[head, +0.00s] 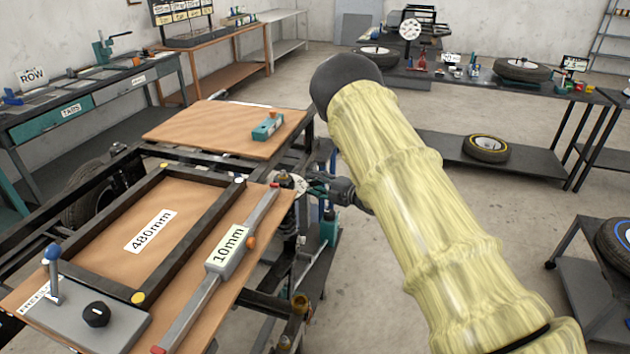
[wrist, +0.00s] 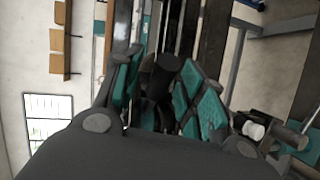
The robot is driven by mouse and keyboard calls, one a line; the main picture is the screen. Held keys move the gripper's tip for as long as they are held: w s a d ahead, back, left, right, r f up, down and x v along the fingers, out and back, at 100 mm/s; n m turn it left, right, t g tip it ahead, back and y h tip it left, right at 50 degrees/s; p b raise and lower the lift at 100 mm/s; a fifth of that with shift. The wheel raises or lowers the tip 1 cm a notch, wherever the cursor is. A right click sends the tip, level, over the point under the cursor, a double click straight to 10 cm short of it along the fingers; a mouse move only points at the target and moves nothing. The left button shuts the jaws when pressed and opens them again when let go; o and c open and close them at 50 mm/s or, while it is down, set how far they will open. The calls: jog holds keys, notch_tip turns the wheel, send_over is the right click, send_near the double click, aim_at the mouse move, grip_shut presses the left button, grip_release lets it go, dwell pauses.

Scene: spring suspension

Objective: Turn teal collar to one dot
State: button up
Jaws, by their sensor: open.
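My gripper (head: 318,186) reaches left from the yellow-sleeved arm to the side of the framework, near a pale round part (head: 289,182). In the wrist view my gripper (wrist: 163,85) is open, with teal pads on both fingers. A dark, rounded part (wrist: 160,72) lies between or just beyond the fingers; I cannot tell whether they touch it. A teal upright part (head: 328,228) stands below my gripper in the head view; I cannot tell whether it is the collar. A teal piece (wrist: 303,150) also shows at the lower right of the wrist view. No dots are readable.
A brown board with a dark frame and "480mm" label (head: 150,231) lies left of the gripper. A slide gauge marked "10mm" (head: 228,245) lies along its edge. A teal block (head: 267,126) sits on the rear board. Open floor (head: 490,210) lies right of my arm.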

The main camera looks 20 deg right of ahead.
jog(key=shift+w+a+f, duration=0.1)
jog(key=shift+w+a, duration=0.15)
jog(key=shift+w, duration=0.1)
grip_shut()
jog(key=shift+s+f+b, duration=0.1)
jog(key=shift+f+b, duration=0.05)
jog(key=shift+b, duration=0.2)
